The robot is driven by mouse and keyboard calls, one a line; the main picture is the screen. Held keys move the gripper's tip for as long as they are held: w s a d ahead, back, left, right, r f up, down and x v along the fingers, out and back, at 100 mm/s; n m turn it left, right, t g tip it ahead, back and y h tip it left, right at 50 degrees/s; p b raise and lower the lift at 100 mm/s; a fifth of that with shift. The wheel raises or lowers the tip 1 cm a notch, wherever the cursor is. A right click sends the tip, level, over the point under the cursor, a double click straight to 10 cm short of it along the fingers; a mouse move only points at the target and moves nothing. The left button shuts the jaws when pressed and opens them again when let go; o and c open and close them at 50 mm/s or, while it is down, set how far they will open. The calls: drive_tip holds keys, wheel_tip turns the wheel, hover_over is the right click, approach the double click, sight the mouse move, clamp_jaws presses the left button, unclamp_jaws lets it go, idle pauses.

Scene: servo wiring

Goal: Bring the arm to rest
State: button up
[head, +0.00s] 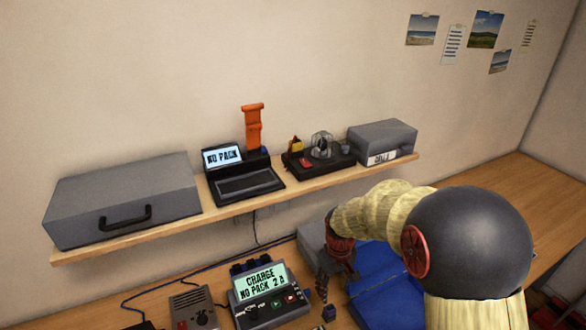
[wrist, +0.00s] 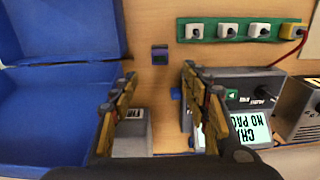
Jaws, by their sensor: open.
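My gripper (head: 343,272) hangs over the workbench at the end of my arm, just left of an open blue case (head: 385,285). In the wrist view the two fingers of my gripper (wrist: 160,77) stand wide apart with nothing held between them. A small dark blue block (wrist: 160,54) lies on the wood beyond the fingertips. The charger (head: 262,292) reads "CHARGE NO PACK 2" and stands left of my gripper; in the wrist view it is partly hidden behind the right finger.
A green strip (wrist: 243,31) with several pale sockets and a red cable lies near the charger. A grey device (head: 193,310) stands left of the charger. The shelf (head: 300,190) above holds a grey case (head: 125,195), a "NO PACK" unit (head: 240,175) and an orange part (head: 253,128).

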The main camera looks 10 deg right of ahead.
drive_tip(key=s+r+m+t+b, duration=0.1)
drive_tip(key=s+r+b, duration=0.3)
drive_tip(key=s+r, duration=0.4)
drive_tip(key=s+r+m+t+b, duration=0.2)
drive_tip(key=s+r+t+b, duration=0.2)
drive_tip(key=s, duration=1)
wheel_tip(320, 180, up, 4)
drive_tip(key=shift+f+m+t, duration=0.1)
drive_tip(key=shift+m+t, duration=0.2)
